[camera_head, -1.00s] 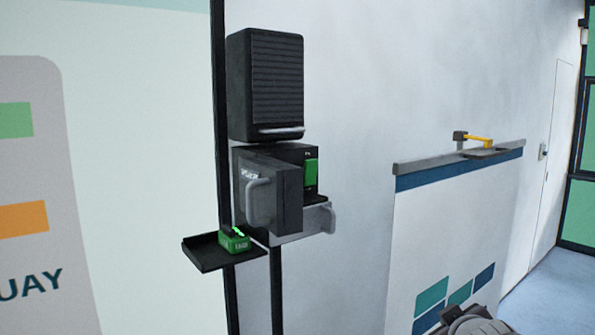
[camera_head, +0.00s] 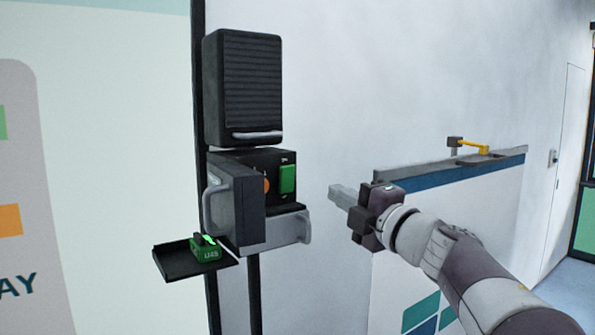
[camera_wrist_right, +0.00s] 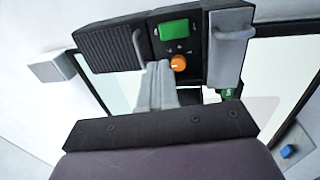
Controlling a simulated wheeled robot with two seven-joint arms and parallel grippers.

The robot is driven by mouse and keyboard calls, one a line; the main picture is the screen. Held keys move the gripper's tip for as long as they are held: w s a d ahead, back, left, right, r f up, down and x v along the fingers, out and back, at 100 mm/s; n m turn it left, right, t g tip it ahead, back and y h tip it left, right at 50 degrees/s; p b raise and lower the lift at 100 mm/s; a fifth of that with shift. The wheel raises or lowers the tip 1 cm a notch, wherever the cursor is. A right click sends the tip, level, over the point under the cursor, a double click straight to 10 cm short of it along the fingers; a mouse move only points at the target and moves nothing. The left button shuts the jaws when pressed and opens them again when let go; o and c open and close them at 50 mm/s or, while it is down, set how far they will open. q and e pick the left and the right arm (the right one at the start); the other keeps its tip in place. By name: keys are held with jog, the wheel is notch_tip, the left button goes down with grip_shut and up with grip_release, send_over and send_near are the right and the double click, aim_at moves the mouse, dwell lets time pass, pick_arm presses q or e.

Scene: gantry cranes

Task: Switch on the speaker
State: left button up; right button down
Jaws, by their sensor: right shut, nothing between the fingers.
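A black speaker-like box with a ribbed front (camera_head: 243,85) hangs on the wall; it also shows in the right wrist view (camera_wrist_right: 105,48). Below it is a dark control box (camera_head: 262,160) with its grey-handled door (camera_head: 236,205) swung open. Inside are an orange knob (camera_head: 266,185) and a green block (camera_head: 288,179). The wrist view shows the orange knob (camera_wrist_right: 178,63) and the green block (camera_wrist_right: 174,30) too. My right gripper (camera_head: 338,194) is shut and empty, to the right of the control box and apart from it. My left gripper is not in view.
A small black shelf (camera_head: 172,270) at lower left holds a green labelled block (camera_head: 206,251). A grey bracket (camera_head: 290,230) juts out under the control box. A ledge (camera_head: 420,170) with a yellow-handled tool (camera_head: 470,146) lies behind my right arm.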

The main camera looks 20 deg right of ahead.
jog(key=p, duration=0.6)
send_near(283, 163)
jog(key=x, duration=0.4)
jog(key=shift+w+d, duration=0.1)
jog(key=shift+w, duration=0.3)
jog(key=shift+a, duration=0.3)
jog(key=shift+w, duration=0.1)
